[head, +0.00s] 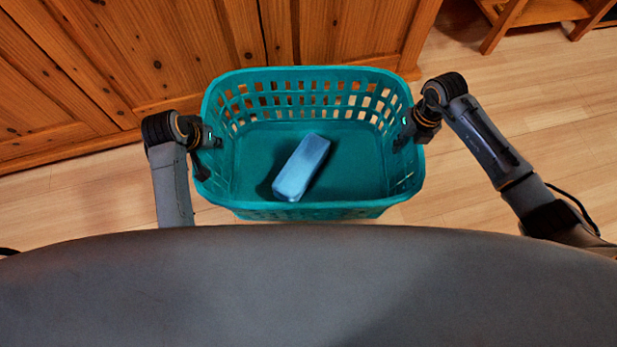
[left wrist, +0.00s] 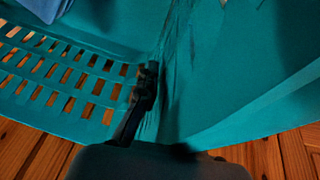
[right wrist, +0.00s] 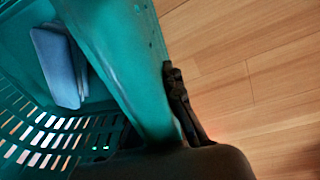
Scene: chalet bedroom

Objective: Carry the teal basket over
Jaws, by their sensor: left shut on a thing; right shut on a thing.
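The teal basket (head: 300,211) hangs between my two arms in the head view, its open top facing up and its walls slotted. My left gripper (head: 208,140) is shut on the basket's left side wall near the rim. In the left wrist view its finger (left wrist: 145,100) lies against the teal wall. My right gripper (head: 408,135) is shut on the right side wall. In the right wrist view its finger (right wrist: 180,100) lies along the outside of the wall, and the block (right wrist: 62,68) shows inside the basket.
A wooden panelled cabinet front (head: 150,50) stands right behind the basket. Pale plank floor (head: 520,120) is bare to the right. Wooden furniture legs (head: 503,25) stand at the top right.

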